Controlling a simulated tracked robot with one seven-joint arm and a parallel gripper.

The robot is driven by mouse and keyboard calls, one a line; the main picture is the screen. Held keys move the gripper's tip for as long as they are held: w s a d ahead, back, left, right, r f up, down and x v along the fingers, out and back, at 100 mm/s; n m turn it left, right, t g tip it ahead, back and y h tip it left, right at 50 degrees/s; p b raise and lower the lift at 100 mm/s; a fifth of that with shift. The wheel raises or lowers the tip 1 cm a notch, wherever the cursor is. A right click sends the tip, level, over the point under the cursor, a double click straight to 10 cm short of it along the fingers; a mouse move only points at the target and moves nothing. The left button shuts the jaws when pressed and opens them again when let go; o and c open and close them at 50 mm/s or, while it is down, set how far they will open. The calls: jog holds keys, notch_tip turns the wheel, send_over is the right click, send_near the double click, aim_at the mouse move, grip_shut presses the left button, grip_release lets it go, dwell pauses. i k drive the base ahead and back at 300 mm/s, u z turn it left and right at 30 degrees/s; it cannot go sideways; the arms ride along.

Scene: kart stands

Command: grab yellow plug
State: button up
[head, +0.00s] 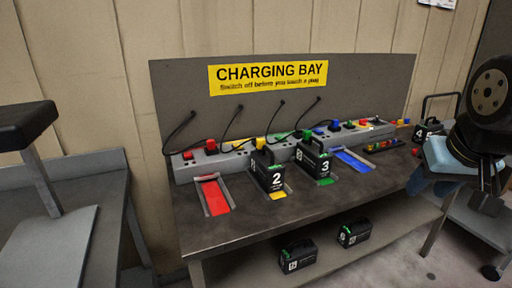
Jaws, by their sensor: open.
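A yellow block (260,143) stands on the grey socket strip at the back of the bench, just behind the black battery marked 2 (275,178). A second yellow patch (238,143) shows just left of it. Which of the two is the plug is too small to tell. A black cord arches down from the back panel toward this part of the strip. My gripper (487,203) is at the far right, dark and partly mixed with the arm behind it. It is open and far from the yellow parts.
Red (188,155), green (307,134) and blue (334,125) parts also sit along the strip. A battery marked 3 (313,160) stands in front of it. The red bay (215,195) and blue bay (353,160) are empty.

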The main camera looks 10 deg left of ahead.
aim_at(260, 142)
jog(key=u, duration=0.05)
jog(key=i, duration=1)
